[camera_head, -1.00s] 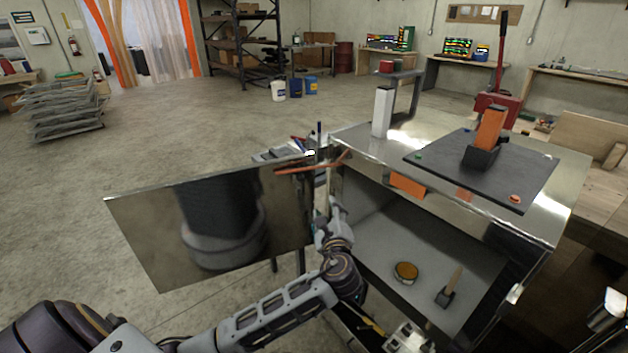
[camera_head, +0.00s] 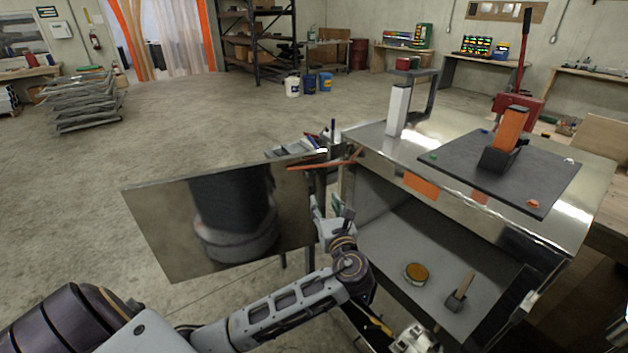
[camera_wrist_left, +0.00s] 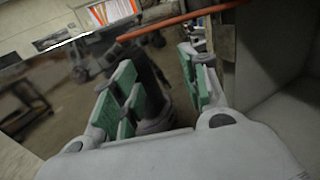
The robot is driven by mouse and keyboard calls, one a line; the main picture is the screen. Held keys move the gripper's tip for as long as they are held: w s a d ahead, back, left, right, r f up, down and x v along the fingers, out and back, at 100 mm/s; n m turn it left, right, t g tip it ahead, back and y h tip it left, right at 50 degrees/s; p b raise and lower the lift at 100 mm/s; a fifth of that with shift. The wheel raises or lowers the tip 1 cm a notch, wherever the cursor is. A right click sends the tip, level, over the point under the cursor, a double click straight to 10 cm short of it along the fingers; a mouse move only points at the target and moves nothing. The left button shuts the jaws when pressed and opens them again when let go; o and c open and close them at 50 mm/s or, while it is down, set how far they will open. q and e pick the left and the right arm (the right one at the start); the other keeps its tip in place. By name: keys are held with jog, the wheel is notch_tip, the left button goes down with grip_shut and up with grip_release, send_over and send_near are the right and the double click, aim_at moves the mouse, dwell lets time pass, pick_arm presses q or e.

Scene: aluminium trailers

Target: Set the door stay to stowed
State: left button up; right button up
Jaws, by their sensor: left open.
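The door stay, a thin orange bar (camera_head: 325,163), runs along the top edge of the open, shiny door panel (camera_head: 160,225) to the box corner. It also crosses the top of the left wrist view (camera_wrist_left: 180,21). My left gripper (camera_head: 331,208) is open and empty just below the stay, in the gap between door and box. In the left wrist view its green-padded fingers (camera_wrist_left: 160,72) are spread apart, with the bar beyond them, not between them as far as I can tell.
The aluminium box (camera_head: 385,155) has an open compartment holding a round tin (camera_head: 416,273) and a wooden-handled tool (camera_head: 461,293). A dark plate with an orange-and-black fixture (camera_head: 505,140) lies on top. A white post (camera_head: 397,110) stands nearby.

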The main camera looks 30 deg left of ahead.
pick_arm(q)
jog(key=shift+w, duration=0.1)
jog(key=x, duration=1.3)
jog(key=shift+w+a, duration=0.25)
jog(key=shift+a, duration=0.05)
jog(key=shift+f, duration=0.1)
jog(key=shift+c, duration=0.4)
grip_shut()
